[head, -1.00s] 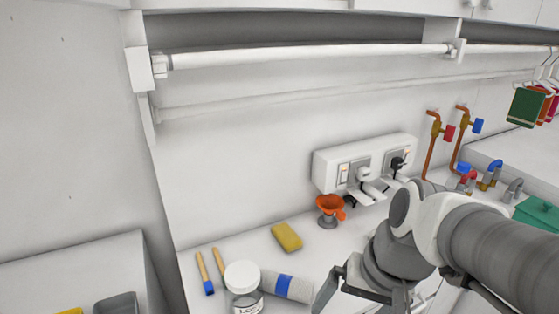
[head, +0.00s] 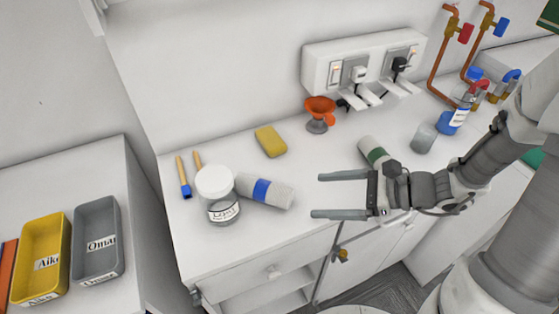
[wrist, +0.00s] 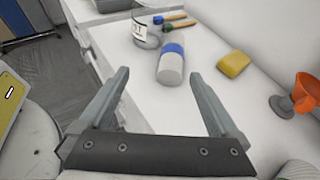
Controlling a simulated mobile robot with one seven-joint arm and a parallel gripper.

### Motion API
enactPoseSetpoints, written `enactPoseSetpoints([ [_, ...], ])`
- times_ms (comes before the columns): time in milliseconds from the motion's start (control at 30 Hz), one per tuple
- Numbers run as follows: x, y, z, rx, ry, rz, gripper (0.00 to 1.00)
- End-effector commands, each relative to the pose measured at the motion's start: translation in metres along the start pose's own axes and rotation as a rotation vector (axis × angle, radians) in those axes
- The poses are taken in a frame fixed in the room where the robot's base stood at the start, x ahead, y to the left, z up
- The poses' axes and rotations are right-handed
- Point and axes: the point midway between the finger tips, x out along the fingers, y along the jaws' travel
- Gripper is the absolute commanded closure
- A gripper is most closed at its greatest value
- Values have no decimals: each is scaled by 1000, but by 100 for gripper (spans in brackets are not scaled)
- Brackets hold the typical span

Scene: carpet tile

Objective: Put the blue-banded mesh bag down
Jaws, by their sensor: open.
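The blue-banded mesh bag (head: 280,195) is a pale grey roll with a blue band around it. It lies on its side on the white counter, its left end close to the clear jar. It also shows in the wrist view (wrist: 171,72), ahead of the fingertips. My gripper (head: 316,196) is open and empty, a short way to the right of the bag, fingers pointing at it. In the wrist view my gripper (wrist: 160,75) has its two fingers wide apart with nothing between them. The bag is apart from the fingers.
A white-lidded jar (head: 222,208) and brushes (head: 184,177) are left of the bag. A yellow sponge (head: 270,141), orange funnel (head: 319,106) and green-banded roll (head: 371,146) are behind. Yellow (head: 24,243) and grey (head: 81,222) labelled trays sit on the left surface.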

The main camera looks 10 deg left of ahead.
Motion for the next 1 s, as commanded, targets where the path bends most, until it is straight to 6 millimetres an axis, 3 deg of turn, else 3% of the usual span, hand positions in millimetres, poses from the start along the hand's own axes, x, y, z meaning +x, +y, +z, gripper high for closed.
enactPoseSetpoints([
  [267, 10, -13, -12, 116, -61, -69, 3],
  [700, 100, -18, -7, 114, -58, -64, 3],
  [1000, 126, -21, -4, 112, -58, -68, 3],
])
